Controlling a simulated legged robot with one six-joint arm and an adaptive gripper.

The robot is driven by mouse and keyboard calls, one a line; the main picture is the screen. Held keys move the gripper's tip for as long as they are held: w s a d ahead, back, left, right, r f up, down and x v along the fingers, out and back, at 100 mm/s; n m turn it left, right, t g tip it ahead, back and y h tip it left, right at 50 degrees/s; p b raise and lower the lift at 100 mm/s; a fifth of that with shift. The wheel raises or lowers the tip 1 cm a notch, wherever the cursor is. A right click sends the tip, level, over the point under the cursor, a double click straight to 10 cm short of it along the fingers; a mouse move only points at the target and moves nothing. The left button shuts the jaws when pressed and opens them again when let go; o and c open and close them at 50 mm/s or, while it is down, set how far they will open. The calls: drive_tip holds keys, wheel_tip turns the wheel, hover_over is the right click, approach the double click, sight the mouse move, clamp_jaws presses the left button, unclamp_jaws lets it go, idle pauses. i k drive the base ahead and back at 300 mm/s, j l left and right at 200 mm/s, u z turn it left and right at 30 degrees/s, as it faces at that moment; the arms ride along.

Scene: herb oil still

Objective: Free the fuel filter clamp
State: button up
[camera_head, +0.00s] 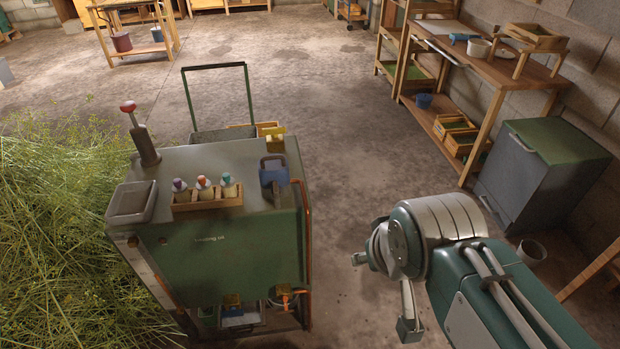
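A green still cart (215,260) stands left of my arm. In its low front opening is a small orange fitting (284,298) near a copper-coloured pipe (306,250) on the cart's right edge. I cannot make out for sure which part is the fuel filter clamp; the opening is small and dark in this view. My gripper (383,292) is right of the cart, apart from it, above the bare floor. Its two fingers are spread, one pointing left and one down, with nothing between them.
The cart top carries a wooden rack of bottles (207,199), a grey tray (131,202), a red-knobbed lever (145,145) and a blue-grey device (273,178). Cut herbs (60,230) heap up left. A workbench (490,65) and grey cabinet (535,170) stand right. The floor between is clear.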

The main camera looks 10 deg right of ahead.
sight(276, 192)
drive_tip(key=k+j+z, duration=0.1)
drive_tip(key=j+z, duration=0.15)
drive_tip(key=j, duration=0.15)
drive_tip(key=k+j+z, duration=0.25)
drive_tip(key=j, duration=0.15)
drive_tip(key=j+z, duration=0.25)
drive_tip(key=k+j+z, duration=0.25)
drive_tip(key=j, duration=0.15)
drive_tip(key=k+j, duration=0.4)
drive_tip(key=j, duration=0.15)
drive_tip(key=k+j, duration=0.4)
drive_tip(key=j, duration=0.15)
drive_tip(key=i+l+u, duration=0.1)
drive_tip(key=i+l, duration=0.2)
drive_tip(key=i, duration=0.25)
drive_tip(key=i+l+u, duration=0.15)
drive_tip(key=i+l, duration=0.15)
drive_tip(key=i, duration=0.2)
drive_tip(key=i+l+u, duration=0.1)
drive_tip(key=i+l, duration=0.3)
drive_tip(key=i, duration=0.1)
